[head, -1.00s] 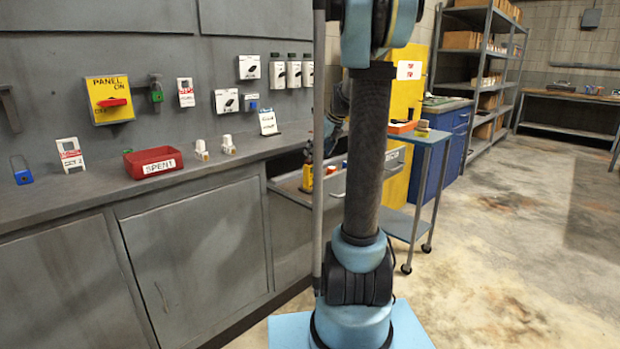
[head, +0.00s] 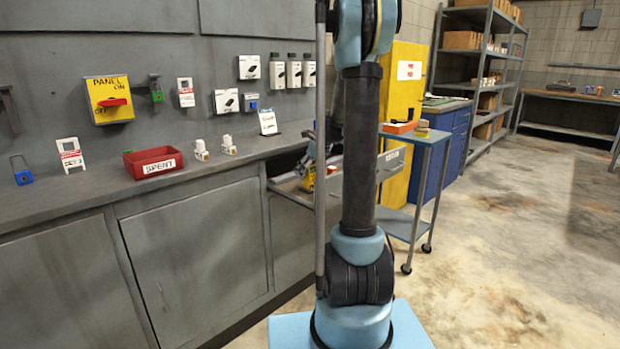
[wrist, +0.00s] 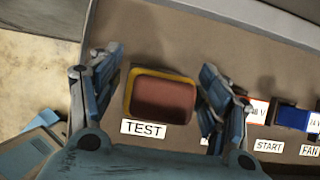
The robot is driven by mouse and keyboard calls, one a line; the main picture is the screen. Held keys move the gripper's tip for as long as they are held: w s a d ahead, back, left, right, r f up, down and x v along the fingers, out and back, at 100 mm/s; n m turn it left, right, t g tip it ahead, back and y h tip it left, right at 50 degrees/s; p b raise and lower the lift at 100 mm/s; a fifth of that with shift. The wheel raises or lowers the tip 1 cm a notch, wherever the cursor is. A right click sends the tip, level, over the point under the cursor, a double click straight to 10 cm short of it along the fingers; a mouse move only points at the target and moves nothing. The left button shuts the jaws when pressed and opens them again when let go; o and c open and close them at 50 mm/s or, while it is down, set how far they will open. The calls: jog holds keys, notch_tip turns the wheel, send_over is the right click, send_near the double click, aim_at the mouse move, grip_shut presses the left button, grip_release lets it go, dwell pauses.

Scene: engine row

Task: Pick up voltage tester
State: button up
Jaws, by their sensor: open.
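The voltage tester (wrist: 163,97) is a block with a dull red face and a yellow rim. It lies in an open drawer (wrist: 185,28) behind a label reading TEST (wrist: 143,128). My gripper (wrist: 158,65) is open above the drawer, with one finger to the left of the tester and one to the right. Both fingers look apart from it, and I cannot tell how far above it they are. In the head view my gripper (head: 311,168) is small and partly hidden by my arm. Yellow shows beneath it there, too small to make out.
Other labelled items share the drawer, including a blue one (wrist: 290,116) near the START and FAN labels. The drawer's left edge and bare floor lie left of the gripper. A red SPENT bin (head: 152,162) stands on the counter. A trolley (head: 415,137) stands right of the drawer.

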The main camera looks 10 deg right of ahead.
jog(key=shift+x, duration=1.15)
jog(key=c, duration=1.4)
jog(key=shift+r, duration=0.15)
